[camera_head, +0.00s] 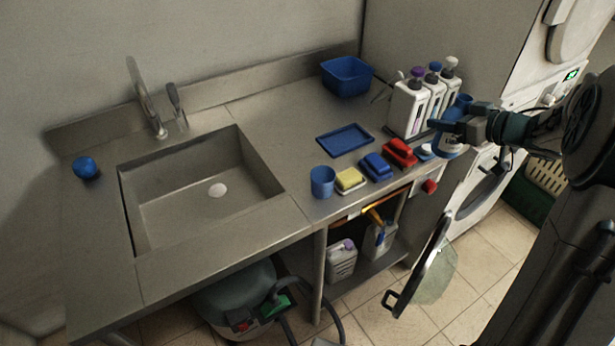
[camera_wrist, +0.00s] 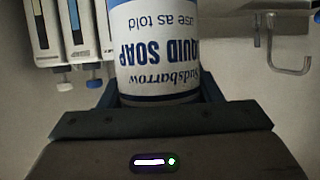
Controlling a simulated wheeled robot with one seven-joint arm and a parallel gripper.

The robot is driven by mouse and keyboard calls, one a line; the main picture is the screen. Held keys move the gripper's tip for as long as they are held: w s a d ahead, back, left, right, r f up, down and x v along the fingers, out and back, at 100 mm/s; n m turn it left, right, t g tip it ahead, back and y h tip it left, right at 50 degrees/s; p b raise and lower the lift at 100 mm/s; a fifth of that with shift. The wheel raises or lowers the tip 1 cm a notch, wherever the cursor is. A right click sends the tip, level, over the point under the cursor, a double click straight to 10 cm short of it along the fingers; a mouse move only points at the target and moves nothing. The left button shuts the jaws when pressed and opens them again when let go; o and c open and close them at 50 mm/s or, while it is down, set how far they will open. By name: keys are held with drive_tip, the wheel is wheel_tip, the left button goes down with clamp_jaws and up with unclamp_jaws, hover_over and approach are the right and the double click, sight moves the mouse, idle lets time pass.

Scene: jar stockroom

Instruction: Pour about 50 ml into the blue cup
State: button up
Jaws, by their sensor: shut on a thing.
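The blue cup (camera_head: 322,182) stands upright on the steel counter, right of the sink near the front edge. My gripper (camera_head: 452,126) is shut on a white and blue liquid soap bottle (camera_head: 451,146) at the counter's right end. In the wrist view the bottle (camera_wrist: 155,48) stands between my gripper's fingers (camera_wrist: 158,95), its "liquid soap" label upside down in the picture. The bottle is well right of the cup and apart from it. My gripper partly hides the bottle, and its opening and liquid level do not show.
A yellow sponge (camera_head: 350,180), a blue brush (camera_head: 376,167) and a red brush (camera_head: 400,153) lie between cup and bottle. White dispensers (camera_head: 408,108) stand behind. A blue tray (camera_head: 345,140) and blue basin (camera_head: 347,76) lie farther back. The sink (camera_head: 190,205) is at left.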

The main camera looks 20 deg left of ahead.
drive_tip(key=s+a+f+n+g+y+b, duration=0.1)
drive_tip(key=s+a+g, duration=0.1)
drive_tip(key=s+a, duration=0.55)
drive_tip(key=s+a+f+n+g+b, duration=0.15)
drive_tip(key=s+a, duration=0.35)
drive_tip(key=a, duration=0.6)
drive_tip(key=s+a+n+g+y+b, duration=0.1)
drive_tip(key=s+a+n, duration=0.1)
drive_tip(key=s+a, duration=0.6)
drive_tip(key=shift+m+t, duration=0.55)
drive_tip(key=shift+m, duration=0.1)
drive_tip(key=f+b, duration=0.1)
drive_tip(key=f, duration=0.1)
drive_tip(key=s+f+b, duration=0.1)
drive_tip(key=f, duration=0.1)
drive_tip(key=s+a+f+b, duration=0.1)
drive_tip(key=f, duration=0.2)
drive_tip(key=shift+s+a+b, duration=0.1)
drive_tip(key=shift+s+b, duration=0.1)
drive_tip(key=shift+b, duration=0.2)
drive_tip(key=shift+r+p, duration=0.2)
drive_tip(key=shift+p, duration=0.3)
